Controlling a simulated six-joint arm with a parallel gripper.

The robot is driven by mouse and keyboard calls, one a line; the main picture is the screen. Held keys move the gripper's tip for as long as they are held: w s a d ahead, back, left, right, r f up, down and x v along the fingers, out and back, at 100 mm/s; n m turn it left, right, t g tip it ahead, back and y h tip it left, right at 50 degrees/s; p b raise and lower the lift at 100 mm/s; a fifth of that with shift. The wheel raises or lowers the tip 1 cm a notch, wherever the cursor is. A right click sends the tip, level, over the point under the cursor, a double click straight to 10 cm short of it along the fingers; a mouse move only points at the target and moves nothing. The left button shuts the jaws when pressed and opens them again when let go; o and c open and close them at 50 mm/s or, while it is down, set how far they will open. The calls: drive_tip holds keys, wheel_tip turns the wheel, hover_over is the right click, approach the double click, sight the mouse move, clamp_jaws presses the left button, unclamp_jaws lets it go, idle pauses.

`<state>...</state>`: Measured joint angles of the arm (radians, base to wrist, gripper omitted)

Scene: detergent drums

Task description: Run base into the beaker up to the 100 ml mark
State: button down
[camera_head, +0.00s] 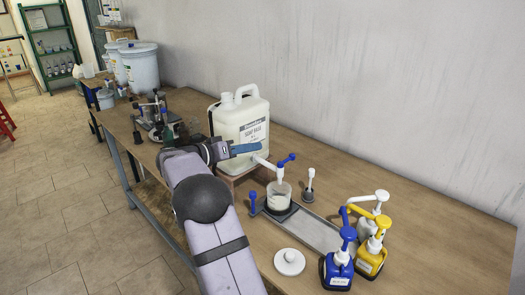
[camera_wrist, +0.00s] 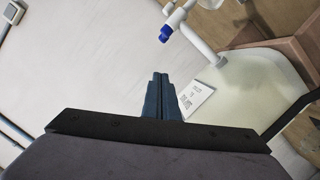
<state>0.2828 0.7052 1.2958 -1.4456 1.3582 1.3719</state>
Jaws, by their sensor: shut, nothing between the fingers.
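The white jug labelled soap base (camera_head: 243,120) stands on a wooden block on the bench. Its white tap (camera_head: 264,163) has a blue lever (camera_head: 287,160) and reaches out over the clear beaker (camera_head: 280,194). The beaker has something pale in it; I cannot read its marks or the level. My gripper (camera_head: 246,148) is shut and empty, its blue fingers in front of the jug and left of the lever, apart from it. In the wrist view the shut fingers (camera_wrist: 160,83) point toward the blue-tipped tap part (camera_wrist: 165,34), with the jug (camera_wrist: 245,95) at right.
The beaker stands at the left end of a long grey tray (camera_head: 322,234). Blue (camera_head: 340,268), yellow (camera_head: 371,257) and white (camera_head: 372,222) pump bottles stand at right. A white lid (camera_head: 289,262) lies in front. A small grey-based plunger (camera_head: 309,190) stands behind the tray.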

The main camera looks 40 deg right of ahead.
drive_tip(key=p, duration=0.5)
hover_over(289, 158)
drive_tip(key=w+a, duration=0.3)
drive_tip(key=w, duration=0.1)
drive_tip(key=f, duration=0.2)
drive_tip(key=shift+s+f+p, duration=0.4)
drive_tip(key=shift+s+f, duration=0.2)
drive_tip(key=shift+f, duration=0.25)
drive_tip(key=shift+s+f+p, duration=0.35)
drive_tip(key=shift+s+f, duration=0.2)
drive_tip(key=shift+f, duration=0.25)
drive_tip(key=shift+f+b, duration=0.1)
drive_tip(key=shift+b, duration=0.2)
drive_tip(key=g+b, duration=0.1)
drive_tip(key=b, duration=0.2)
drive_tip(key=shift+s+f+m, duration=0.1)
drive_tip(key=shift+f+m, duration=0.2)
drive_tip(key=shift+f, duration=0.05)
drive_tip(key=b, duration=0.5)
drive_tip(key=shift+s+f+m+g+y+b, duration=0.25)
drive_tip(key=shift+s+m+g+y+b, duration=0.05)
drive_tip(key=shift+m+g+b, duration=0.1)
drive_tip(key=shift+r, duration=0.15)
